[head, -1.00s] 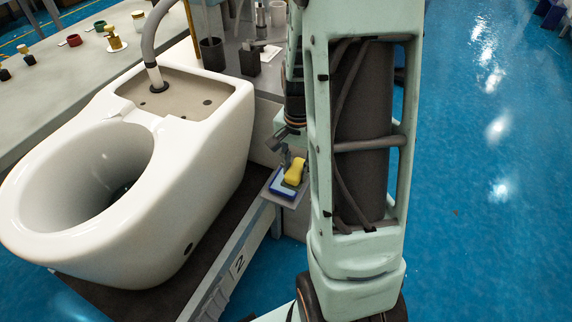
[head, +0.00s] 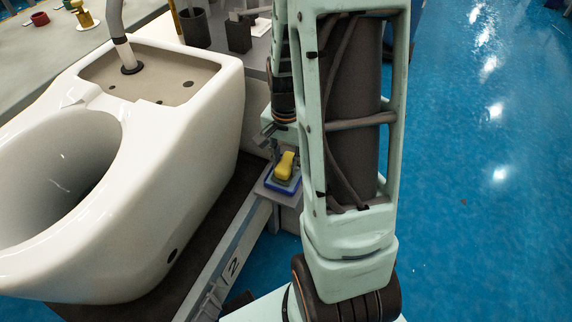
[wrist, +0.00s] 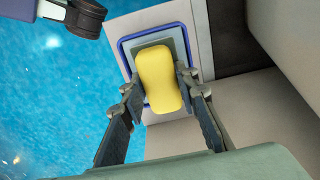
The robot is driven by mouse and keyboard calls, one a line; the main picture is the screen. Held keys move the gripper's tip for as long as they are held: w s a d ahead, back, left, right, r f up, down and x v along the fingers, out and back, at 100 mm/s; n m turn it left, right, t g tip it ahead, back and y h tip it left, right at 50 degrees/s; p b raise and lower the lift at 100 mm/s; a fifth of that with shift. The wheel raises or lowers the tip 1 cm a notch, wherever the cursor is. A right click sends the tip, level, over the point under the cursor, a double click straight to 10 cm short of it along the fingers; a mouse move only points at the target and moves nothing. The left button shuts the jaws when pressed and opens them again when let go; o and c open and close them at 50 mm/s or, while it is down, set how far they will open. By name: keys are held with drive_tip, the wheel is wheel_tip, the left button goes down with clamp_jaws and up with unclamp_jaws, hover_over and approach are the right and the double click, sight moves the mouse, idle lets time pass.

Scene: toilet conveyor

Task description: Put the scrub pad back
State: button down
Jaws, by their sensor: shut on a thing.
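The yellow scrub pad (wrist: 159,72) is between the two fingers of my gripper (wrist: 158,85) in the wrist view, and the gripper is shut on it. The pad is over a small blue-rimmed tray (wrist: 123,52), roughly lined up with it. I cannot tell whether the pad touches the tray floor. In the head view the pad (head: 285,165) shows over the tray (head: 283,187), beside the toilet. My gripper (head: 274,145) is partly hidden there by my own arm.
The tray sits on a grey ledge (wrist: 119,20) beside the conveyor edge. A large white toilet (head: 205,150) stands close on the left. A dark cup (head: 194,28) and a dark block (head: 239,36) stand behind it. Blue floor (head: 480,200) is open on the right.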

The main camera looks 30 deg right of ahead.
sight(286, 162)
drive_tip(key=shift+f, duration=0.3)
drive_tip(key=shift+f, duration=0.15)
drive_tip(key=c, duration=1.5)
unclamp_jaws()
wheel_tip(286, 162, up, 12)
drive_tip(key=p, duration=0.3)
drive_tip(key=shift+r+p, duration=0.2)
drive_tip(key=shift+p, duration=0.15)
